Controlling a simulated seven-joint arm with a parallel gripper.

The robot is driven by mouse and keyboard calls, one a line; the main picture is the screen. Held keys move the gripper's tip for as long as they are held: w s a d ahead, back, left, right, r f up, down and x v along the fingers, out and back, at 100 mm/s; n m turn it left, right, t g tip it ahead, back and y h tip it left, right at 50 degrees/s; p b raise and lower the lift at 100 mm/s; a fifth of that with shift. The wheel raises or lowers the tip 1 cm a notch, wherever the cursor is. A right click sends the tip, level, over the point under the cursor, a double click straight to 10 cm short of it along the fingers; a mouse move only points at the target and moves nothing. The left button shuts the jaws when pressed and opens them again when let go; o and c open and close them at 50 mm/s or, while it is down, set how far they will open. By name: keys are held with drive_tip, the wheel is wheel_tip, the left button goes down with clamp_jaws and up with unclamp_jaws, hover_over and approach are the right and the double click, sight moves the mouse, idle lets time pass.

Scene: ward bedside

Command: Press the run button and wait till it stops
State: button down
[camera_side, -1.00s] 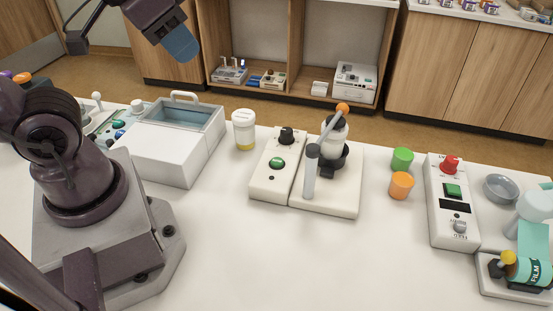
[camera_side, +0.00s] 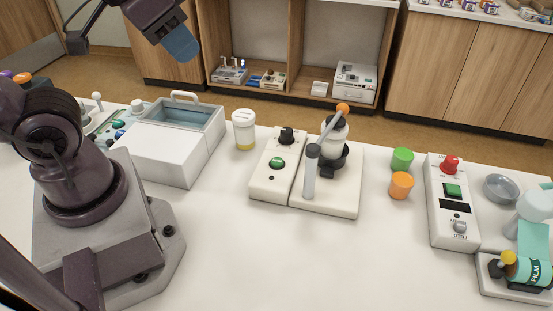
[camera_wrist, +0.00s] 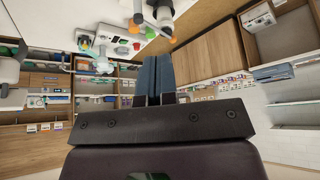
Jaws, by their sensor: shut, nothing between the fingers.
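A white control box with a black knob and a round green button (camera_side: 277,163) stands mid-table in the side view. It adjoins a white base carrying a white bottle-like part and an orange-tipped lever (camera_side: 342,109). Another green button (camera_side: 118,124) is at far left, partly hidden. I cannot read which is the run button. My gripper, with blue fingers (camera_side: 181,44), is shut and empty, high above the table's back and away from all buttons; the fingers also show in the wrist view (camera_wrist: 155,75).
A white bath with a handled lid (camera_side: 172,160) and a capped jar (camera_side: 244,132) stand left of centre. Green (camera_side: 402,158) and orange (camera_side: 401,186) cups, a grey dish (camera_side: 500,188) and a film roll (camera_side: 532,266) are at right. The front middle of the table is clear.

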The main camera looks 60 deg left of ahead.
drive_tip(key=w+a+f+n+g+y, duration=0.1)
drive_tip(key=w+a+f+y, duration=0.1)
drive_tip(key=w+a+f, duration=0.5)
drive_tip(key=w+a+f+n+g+y, duration=0.1)
drive_tip(key=w+a+f, duration=0.4)
drive_tip(key=f, duration=0.4)
drive_tip(key=w+d+f+t+h, duration=0.3)
drive_tip(key=f+h, duration=0.1)
drive_tip(key=f, duration=0.1)
drive_tip(key=w+d+r+t+h, duration=0.1)
drive_tip(key=w+d+r+h, duration=0.1)
drive_tip(key=d+h, duration=0.2)
drive_tip(key=shift+d, duration=0.65)
